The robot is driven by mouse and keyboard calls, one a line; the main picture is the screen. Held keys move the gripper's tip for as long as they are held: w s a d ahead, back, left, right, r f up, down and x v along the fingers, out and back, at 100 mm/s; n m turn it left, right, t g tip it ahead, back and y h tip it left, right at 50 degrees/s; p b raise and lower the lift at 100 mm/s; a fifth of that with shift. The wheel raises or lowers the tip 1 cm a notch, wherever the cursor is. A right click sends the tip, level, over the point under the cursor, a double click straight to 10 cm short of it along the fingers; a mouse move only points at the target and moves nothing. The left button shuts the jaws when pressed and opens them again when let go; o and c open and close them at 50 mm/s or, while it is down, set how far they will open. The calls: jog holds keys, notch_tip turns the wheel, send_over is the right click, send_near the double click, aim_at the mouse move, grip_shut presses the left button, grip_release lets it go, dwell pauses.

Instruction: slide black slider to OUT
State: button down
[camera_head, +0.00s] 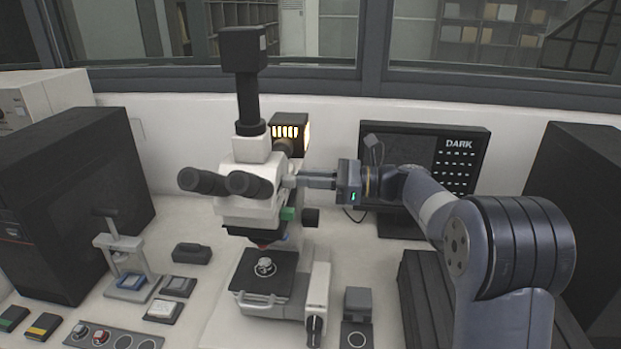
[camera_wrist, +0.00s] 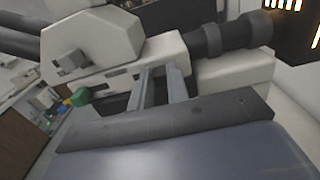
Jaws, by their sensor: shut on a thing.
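The white microscope (camera_head: 246,188) stands in the middle of the bench, with black eyepieces to the left. My gripper (camera_head: 299,180) reaches in from the right, its fingers level at the right side of the microscope head. In the wrist view, the two grey fingers (camera_wrist: 161,72) run up to the white head and stand a little apart. They are shut on a small part at the head's side. That part, where the black slider would be, is mostly hidden by the fingertips, and no OUT mark is readable.
A green block (camera_head: 288,214) and a black knob (camera_head: 311,217) sit just below my gripper. The lit lamp housing (camera_head: 290,131) is behind the head. A dark monitor (camera_head: 425,160) stands behind my arm. The stage (camera_head: 264,274) is below.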

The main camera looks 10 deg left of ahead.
jog(key=s, duration=0.3)
jog(key=shift+s+d+f, duration=0.1)
jog(key=shift+s, duration=0.05)
dwell(0.3)
jog(key=c, duration=1.4)
grip_release()
jog(key=shift+s, duration=0.1)
jog(key=shift+o, duration=0.2)
jog(key=shift+d, duration=0.1)
jog(key=d+b, duration=0.2)
jog(key=d, duration=0.8)
jog(key=shift+w+d, duration=0.3)
jog(key=shift+d, duration=0.05)
